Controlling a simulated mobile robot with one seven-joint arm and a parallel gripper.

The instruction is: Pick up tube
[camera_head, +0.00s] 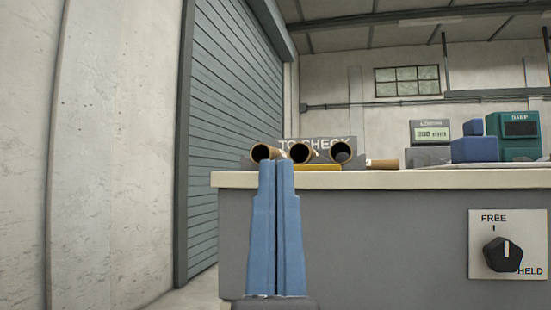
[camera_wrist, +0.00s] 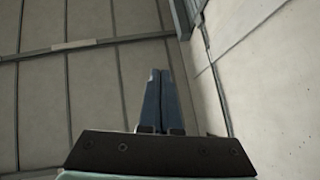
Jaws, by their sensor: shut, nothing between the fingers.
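Several brown cardboard tubes lie on the bench top in the head view. A left tube (camera_head: 262,152), a middle tube (camera_head: 302,152) and a right tube (camera_head: 342,151) show their open ends side by side in front of a grey "TO CHECK" sign (camera_head: 330,141). Another brown piece (camera_head: 382,164), seen from the side, lies to their right. My gripper (camera_head: 276,160) has blue fingers pressed together, pointing up, in front of the bench and partly over the left tube's lower edge. It is shut and empty. In the wrist view, the fingers (camera_wrist: 160,72) show only walls and ceiling beyond.
The bench (camera_head: 380,220) has a pale top edge and a grey front with a FREE/HELD knob (camera_head: 502,254). A grey display (camera_head: 430,134) and a green "DAMP" box (camera_head: 518,136) with blue blocks stand at the right. A roller shutter (camera_head: 235,110) is at the left.

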